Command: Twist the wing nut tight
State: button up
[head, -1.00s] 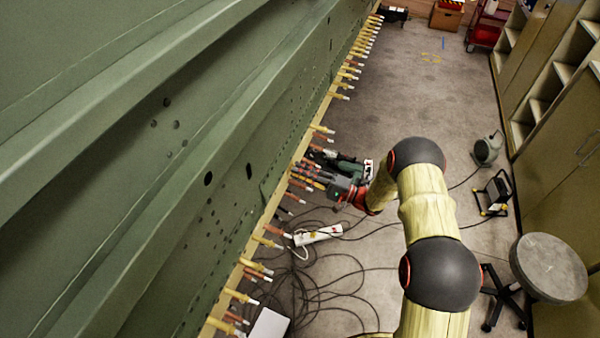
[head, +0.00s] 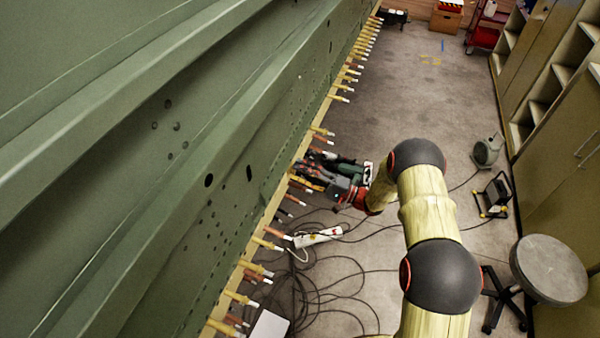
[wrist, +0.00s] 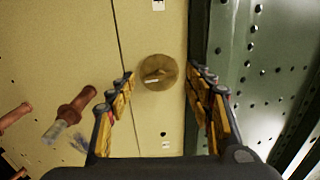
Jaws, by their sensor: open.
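The wing nut (wrist: 158,72) shows in the wrist view as a dull brass round piece with a raised wing across its middle, against a pale yellow panel (wrist: 150,25). My gripper (wrist: 160,77) is open, with one finger to the left of the wing nut and one to the right. The wing nut appears between the fingertips, and I see no contact; the depth between them is hard to judge. In the head view my gripper (head: 300,174) is at the edge of the green skin panel (head: 225,150), and the wing nut cannot be made out there.
A row of yellow and reddish pins (head: 262,243) lines the panel edge. In the wrist view a reddish-brown pin (wrist: 75,108) is left of my fingers, and a green riveted wall (wrist: 260,70) is close on the right. Cables and a power strip (head: 318,236) lie on the floor below.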

jog(key=v, duration=1.2)
